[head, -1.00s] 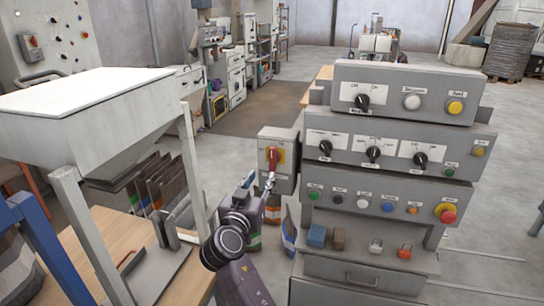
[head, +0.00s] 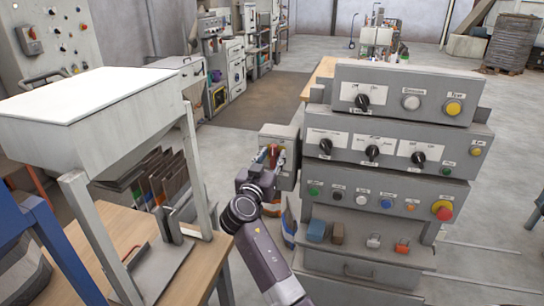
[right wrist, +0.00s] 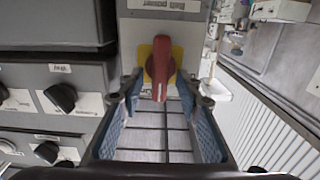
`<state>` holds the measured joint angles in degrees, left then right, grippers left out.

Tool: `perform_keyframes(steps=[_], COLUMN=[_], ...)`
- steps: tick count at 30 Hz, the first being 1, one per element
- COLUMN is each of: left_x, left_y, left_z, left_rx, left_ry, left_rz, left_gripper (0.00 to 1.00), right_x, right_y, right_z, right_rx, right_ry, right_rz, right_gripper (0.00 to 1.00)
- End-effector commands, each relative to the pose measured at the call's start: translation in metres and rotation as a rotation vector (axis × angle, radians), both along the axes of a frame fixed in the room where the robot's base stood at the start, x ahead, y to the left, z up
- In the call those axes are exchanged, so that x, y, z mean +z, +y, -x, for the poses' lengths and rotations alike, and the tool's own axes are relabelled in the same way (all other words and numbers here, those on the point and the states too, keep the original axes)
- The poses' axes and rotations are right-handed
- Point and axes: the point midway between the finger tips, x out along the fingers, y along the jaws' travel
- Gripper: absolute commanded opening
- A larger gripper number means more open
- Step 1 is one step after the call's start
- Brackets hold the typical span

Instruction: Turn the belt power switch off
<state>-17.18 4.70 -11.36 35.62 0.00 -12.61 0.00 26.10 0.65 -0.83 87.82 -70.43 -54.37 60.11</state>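The belt power switch is a red rotary handle (right wrist: 158,68) on a yellow plate (right wrist: 147,54), on the front of a small grey box (head: 279,134) left of the control console. A label (right wrist: 165,4) is on the box in the right wrist view. The handle stands about vertical in that view. My right gripper (right wrist: 158,86) is open, its blue-padded fingers on either side of the handle's lower end, with gaps and no clear contact. In the head view, my right gripper (head: 268,158) hides most of the switch. My left gripper is not in view.
The grey console (head: 395,145) with black knobs and coloured buttons stands close right of the switch box. A red emergency button (head: 444,213) is on its lower panel. A white-topped hopper (head: 95,95) and a wooden table (head: 130,235) are on the left.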

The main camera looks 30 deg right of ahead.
Motion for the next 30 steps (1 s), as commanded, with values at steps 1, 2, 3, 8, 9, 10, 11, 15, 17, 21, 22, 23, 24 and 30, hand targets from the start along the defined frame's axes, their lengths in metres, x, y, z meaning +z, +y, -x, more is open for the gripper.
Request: perform_keyframes(steps=[1, 2, 3, 8, 9, 10, 11, 15, 17, 21, 22, 23, 24, 30], left_x=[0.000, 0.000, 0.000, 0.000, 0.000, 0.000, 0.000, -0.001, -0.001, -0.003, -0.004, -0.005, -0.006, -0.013], left_y=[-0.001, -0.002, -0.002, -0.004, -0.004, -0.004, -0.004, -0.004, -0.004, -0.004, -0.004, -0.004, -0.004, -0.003], left_z=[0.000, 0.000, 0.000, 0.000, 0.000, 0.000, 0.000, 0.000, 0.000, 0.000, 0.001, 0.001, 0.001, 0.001], left_rx=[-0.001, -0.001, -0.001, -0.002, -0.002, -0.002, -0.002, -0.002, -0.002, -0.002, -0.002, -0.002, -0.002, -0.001], left_ry=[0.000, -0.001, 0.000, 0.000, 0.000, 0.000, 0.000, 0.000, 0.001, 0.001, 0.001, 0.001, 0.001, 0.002], left_rz=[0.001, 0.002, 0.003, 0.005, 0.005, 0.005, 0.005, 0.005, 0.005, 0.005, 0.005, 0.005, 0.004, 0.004], left_gripper=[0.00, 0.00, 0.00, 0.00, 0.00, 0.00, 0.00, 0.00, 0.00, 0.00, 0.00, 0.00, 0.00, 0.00], right_x=[0.000, 0.000, 0.000, 0.000, 0.000, 0.000, 0.000, 0.000, 0.000, -0.001, -0.001, -0.001, -0.001, -0.001], right_y=[0.000, 0.000, 0.000, 0.000, 0.000, 0.000, 0.000, 0.000, 0.000, 0.000, 0.000, 0.001, 0.001, 0.002], right_z=[0.000, 0.000, 0.000, 0.000, 0.000, 0.000, 0.000, 0.000, 0.000, 0.000, -0.001, -0.001, -0.001, -0.002], right_rx=[0.000, 0.000, 0.000, 0.000, 0.000, 0.000, 0.000, 0.000, 0.000, 0.000, 0.000, 0.000, 0.000, 0.000], right_ry=[0.000, 0.000, 0.000, 0.000, 0.000, 0.000, 0.000, 0.003, 0.008, 0.035, 0.044, 0.054, 0.071, 0.183], right_rz=[0.000, 0.000, 0.000, 0.000, 0.000, 0.000, 0.000, 0.003, 0.006, 0.030, 0.039, 0.047, 0.062, 0.158], right_gripper=[0.29, 0.25, 0.21, 0.03, 0.00, 0.00, 0.00, 0.00, 0.00, 0.00, 0.00, 0.00, 0.00, 0.00])
